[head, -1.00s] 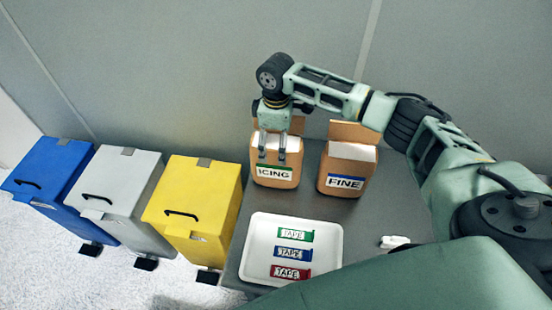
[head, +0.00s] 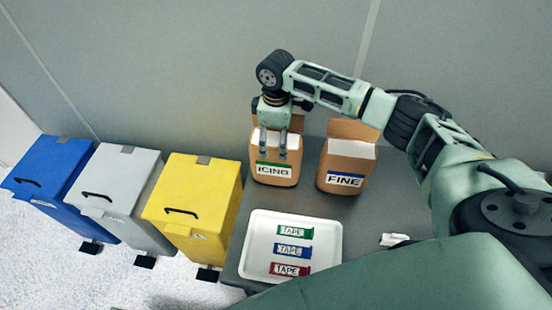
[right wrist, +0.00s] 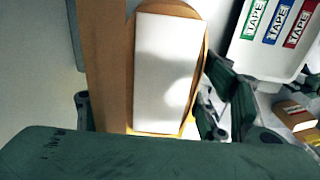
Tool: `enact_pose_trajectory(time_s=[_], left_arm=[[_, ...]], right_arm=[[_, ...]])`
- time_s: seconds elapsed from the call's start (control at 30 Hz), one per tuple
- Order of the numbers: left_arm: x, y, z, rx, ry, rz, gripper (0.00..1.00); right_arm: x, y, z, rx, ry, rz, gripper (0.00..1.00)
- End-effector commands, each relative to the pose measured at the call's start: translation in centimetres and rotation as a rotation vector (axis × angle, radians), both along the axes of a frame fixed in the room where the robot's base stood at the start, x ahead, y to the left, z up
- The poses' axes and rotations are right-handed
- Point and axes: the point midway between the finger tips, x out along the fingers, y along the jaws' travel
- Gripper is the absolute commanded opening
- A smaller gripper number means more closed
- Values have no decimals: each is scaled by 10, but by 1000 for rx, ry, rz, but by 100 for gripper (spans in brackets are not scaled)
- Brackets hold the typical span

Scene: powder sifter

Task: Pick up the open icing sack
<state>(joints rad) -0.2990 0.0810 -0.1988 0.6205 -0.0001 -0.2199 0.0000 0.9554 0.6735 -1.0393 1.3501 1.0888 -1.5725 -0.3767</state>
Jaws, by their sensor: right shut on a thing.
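The open icing sack (head: 274,171) is a brown paper sack with a green-edged ICING label, standing upright at the back of the grey table. Its top is open and shows white powder, which also fills the middle of the right wrist view (right wrist: 165,72). My right gripper (head: 274,152) points down at the sack's top, with its fingers at the front edge in the head view. It is shut on the sack. In the right wrist view the fingers sit on either side of the sack, partly hidden by my own wrist. My left gripper is not in view.
A FINE sack (head: 345,168) stands close to the right of the icing sack. A white tray (head: 254,225) with green, blue and red TAPE pieces lies in front. Yellow (head: 190,200), grey (head: 118,180) and blue bins (head: 48,165) stand left of the table.

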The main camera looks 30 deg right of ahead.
Motion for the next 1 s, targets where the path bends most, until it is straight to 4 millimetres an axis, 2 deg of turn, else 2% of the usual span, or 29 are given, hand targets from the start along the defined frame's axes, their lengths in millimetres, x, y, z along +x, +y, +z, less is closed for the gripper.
enact_pose_trajectory(time_s=[0.03, 0.17, 0.47, 0.57, 1.0], left_arm=[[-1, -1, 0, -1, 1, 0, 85], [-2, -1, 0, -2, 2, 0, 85], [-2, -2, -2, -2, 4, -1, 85], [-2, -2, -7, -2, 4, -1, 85], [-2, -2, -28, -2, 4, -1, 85]], right_arm=[[-1, 0, -1, -1, 2, 1, 14], [1, 1, 2, 1, -5, 1, 4], [2, 0, 6, 2, -5, 0, 3], [3, 0, 16, 2, -8, 1, 3], [2, 1, 88, 3, -9, 0, 3]])
